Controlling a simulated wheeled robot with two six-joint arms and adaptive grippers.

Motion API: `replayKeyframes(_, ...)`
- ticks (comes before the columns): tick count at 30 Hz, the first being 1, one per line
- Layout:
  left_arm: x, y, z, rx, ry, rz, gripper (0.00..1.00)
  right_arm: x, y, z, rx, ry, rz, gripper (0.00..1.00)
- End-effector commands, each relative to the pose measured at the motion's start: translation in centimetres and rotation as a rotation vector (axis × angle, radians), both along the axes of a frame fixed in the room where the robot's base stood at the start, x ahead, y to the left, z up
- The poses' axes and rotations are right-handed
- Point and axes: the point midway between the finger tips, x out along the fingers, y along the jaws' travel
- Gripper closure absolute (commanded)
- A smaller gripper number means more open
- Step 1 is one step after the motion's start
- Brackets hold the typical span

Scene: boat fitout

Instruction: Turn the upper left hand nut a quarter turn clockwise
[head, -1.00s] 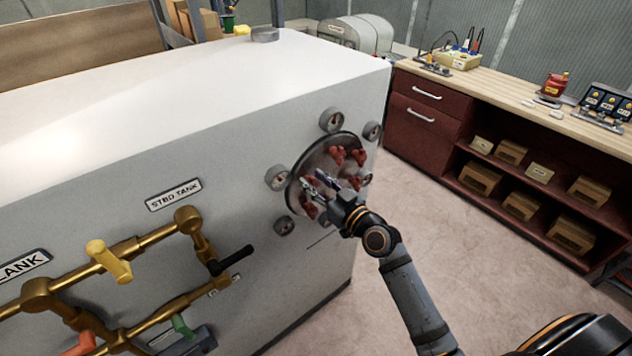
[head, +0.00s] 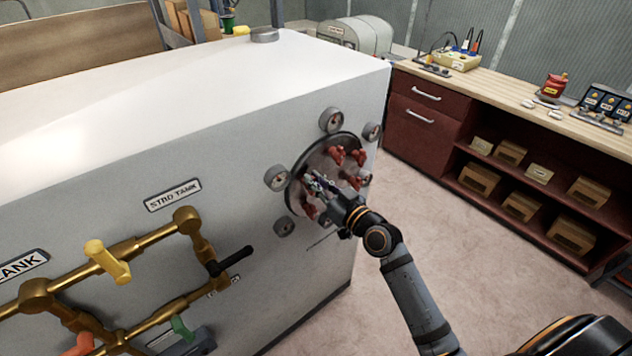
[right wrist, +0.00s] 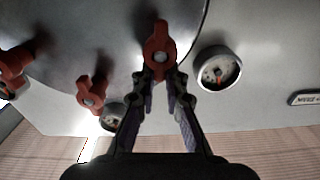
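A round grey hatch cover (head: 325,160) with several red wing nuts is on the side of the white cabinet. The upper left hand nut (right wrist: 160,38) points lengthwise up and down in the right wrist view, which looks upside down. My right gripper (right wrist: 161,76) has its two fingers drawn in around one wing of this nut, apparently closed on it. In the head view my right gripper (head: 316,182) is at the left part of the hatch and hides much of that nut. My left gripper is not in view.
Round gauges (head: 277,178) surround the hatch, one close beside the held nut in the right wrist view (right wrist: 218,72). Brass pipes with valve handles (head: 108,262) are on the left. A red bench (head: 425,120) stands behind; carpet between is clear.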

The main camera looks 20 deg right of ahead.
Motion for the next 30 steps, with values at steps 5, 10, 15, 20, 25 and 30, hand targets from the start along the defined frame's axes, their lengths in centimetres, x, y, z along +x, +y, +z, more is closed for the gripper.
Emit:
replayKeyframes(5,0.0,0.0,-0.1,0.0,0.0,0.0,0.6,-0.1,0.0,-0.6,-0.002,0.012,0.002,0.64)
replayKeyframes(10,0.0,0.0,0.0,0.0,0.0,0.0,0.6,-0.1,0.0,-0.4,-0.002,0.009,0.001,0.64)
replayKeyframes(15,-0.1,0.2,0.0,0.002,0.001,-0.001,0.6,-0.5,-0.2,-0.5,-0.005,0.009,0.001,0.64)
replayKeyframes(20,-0.1,0.1,0.0,0.001,0.001,0.0,0.6,-3.3,-1.2,-0.6,-0.012,0.012,0.002,0.64)
replayKeyframes(25,0.0,0.0,0.0,0.0,0.0,0.0,0.6,-5.9,-2.2,-0.6,-0.011,0.012,0.0,0.64)
replayKeyframes(30,0.0,0.0,0.0,0.0,0.0,0.0,0.6,-7.0,-2.5,-0.5,-0.004,0.009,0.003,0.64)
